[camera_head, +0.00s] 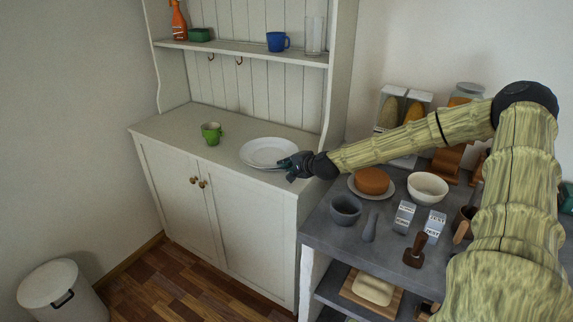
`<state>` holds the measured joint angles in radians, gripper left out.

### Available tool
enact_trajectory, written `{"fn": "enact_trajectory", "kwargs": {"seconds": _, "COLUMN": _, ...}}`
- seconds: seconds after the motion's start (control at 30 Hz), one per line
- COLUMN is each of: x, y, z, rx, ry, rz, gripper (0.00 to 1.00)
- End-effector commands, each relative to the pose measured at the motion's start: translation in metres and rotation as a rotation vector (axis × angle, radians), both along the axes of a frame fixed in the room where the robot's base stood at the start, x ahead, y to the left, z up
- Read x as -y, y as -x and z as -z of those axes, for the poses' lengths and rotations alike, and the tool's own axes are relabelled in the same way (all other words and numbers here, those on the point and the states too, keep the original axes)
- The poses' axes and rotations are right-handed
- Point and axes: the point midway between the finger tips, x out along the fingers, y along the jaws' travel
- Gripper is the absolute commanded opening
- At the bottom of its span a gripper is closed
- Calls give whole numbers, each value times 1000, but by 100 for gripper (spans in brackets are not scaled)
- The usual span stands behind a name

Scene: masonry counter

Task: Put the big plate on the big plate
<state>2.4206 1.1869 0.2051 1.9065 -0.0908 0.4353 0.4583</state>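A big white plate (262,147) lies on the top of the cream cabinet, near its right end. A faint second edge shows at its lower right; I cannot tell whether that is a second plate under it. My gripper (286,164) is at the plate's right rim, reaching in from the right, with its fingertips overlapping the rim in this view. The fingers are too small and dark to tell whether they are shut on the rim. Another white plate (354,189) stands on the grey counter under a round orange-brown food.
A green cup (211,133) stands left of the plate on the cabinet top (180,124). A shelf above holds a blue mug (277,41) and a glass (314,36). The grey counter holds a white bowl (428,187), a grey bowl (345,209) and small cartons (404,216).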

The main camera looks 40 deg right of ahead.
Motion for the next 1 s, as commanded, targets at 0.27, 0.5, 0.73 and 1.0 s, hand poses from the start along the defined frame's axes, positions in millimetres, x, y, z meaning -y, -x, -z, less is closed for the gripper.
{"fn": "enact_trajectory", "kwargs": {"seconds": 0.27, "x": 0, "y": 0, "z": 3, "rx": 0, "ry": 0, "rz": 0, "gripper": 27}}
{"fn": "enact_trajectory", "kwargs": {"seconds": 0.5, "x": 0, "y": 0, "z": 4, "rx": -1, "ry": 0, "rz": 0, "gripper": 27}}
{"fn": "enact_trajectory", "kwargs": {"seconds": 0.73, "x": 0, "y": 0, "z": 2, "rx": 0, "ry": 0, "rz": 0, "gripper": 27}}
{"fn": "enact_trajectory", "kwargs": {"seconds": 1.0, "x": 1, "y": 4, "z": -7, "rx": 1, "ry": 0, "rz": 1, "gripper": 27}}
